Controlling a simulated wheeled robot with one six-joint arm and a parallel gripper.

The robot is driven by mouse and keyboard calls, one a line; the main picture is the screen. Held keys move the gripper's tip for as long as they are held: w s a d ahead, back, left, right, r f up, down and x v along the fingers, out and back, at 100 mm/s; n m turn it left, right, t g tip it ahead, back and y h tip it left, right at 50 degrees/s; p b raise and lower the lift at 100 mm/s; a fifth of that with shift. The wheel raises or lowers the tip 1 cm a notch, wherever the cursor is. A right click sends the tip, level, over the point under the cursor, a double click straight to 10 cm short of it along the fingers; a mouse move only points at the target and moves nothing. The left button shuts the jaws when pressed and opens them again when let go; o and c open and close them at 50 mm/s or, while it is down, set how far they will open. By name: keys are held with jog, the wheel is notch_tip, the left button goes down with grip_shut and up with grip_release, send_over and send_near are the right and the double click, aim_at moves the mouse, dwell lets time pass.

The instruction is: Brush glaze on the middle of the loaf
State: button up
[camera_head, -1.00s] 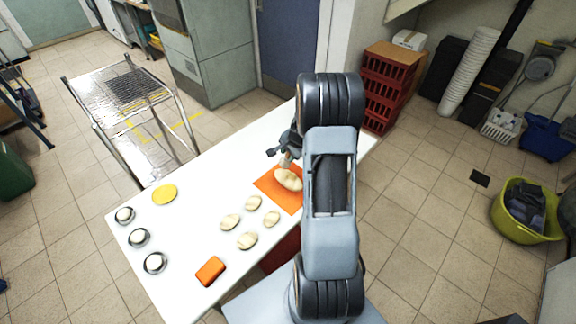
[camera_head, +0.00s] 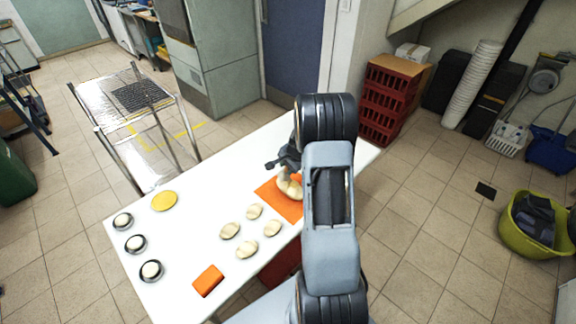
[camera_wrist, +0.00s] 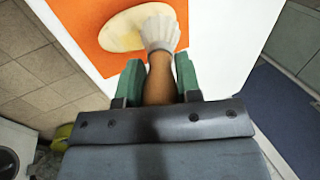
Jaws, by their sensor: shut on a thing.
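The pale loaf (camera_head: 290,189) lies on an orange mat (camera_head: 275,196) on the white table. It also shows in the wrist view (camera_wrist: 118,30), partly covered by the brush. My gripper (camera_wrist: 158,85) is shut on the brown handle of a brush (camera_wrist: 160,35) with pale bristles. The bristles overlap the right end of the loaf in the wrist view; whether they touch it I cannot tell. In the head view my gripper (camera_head: 284,164) is just above the loaf, partly hidden by my arm.
Several small dough pieces (camera_head: 247,251) lie on the table (camera_head: 185,235) left of the mat. Several dark-rimmed round dishes (camera_head: 136,243), a yellow disc (camera_head: 164,201) and an orange block (camera_head: 208,281) are further left. A wire trolley (camera_head: 125,92) stands behind.

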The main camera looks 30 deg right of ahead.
notch_tip(320, 180, down, 4)
jog(key=shift+d+r+b, duration=0.15)
jog(key=shift+r+b, duration=0.1)
jog(key=shift+b, duration=0.7)
jog(key=shift+w+d+f+p, duration=0.1)
jog(key=shift+w+d+p, duration=0.15)
jog(key=shift+d, duration=0.7)
jog(key=shift+w+d+f+p, duration=0.1)
jog(key=shift+w+d+p, duration=0.15)
jog(key=shift+d, duration=0.65)
jog(key=shift+a+r, duration=0.15)
jog(key=shift+s+a, duration=0.2)
jog(key=shift+a, duration=0.7)
jog(key=shift+s+a, duration=0.3)
jog(key=shift+a, duration=0.65)
notch_tip(320, 180, up, 3)
jog(key=shift+d+f+p, duration=0.1)
jog(key=shift+p, duration=0.5)
jog(key=shift+r+p, duration=1.9)
jog(key=shift+r, duration=0.8)
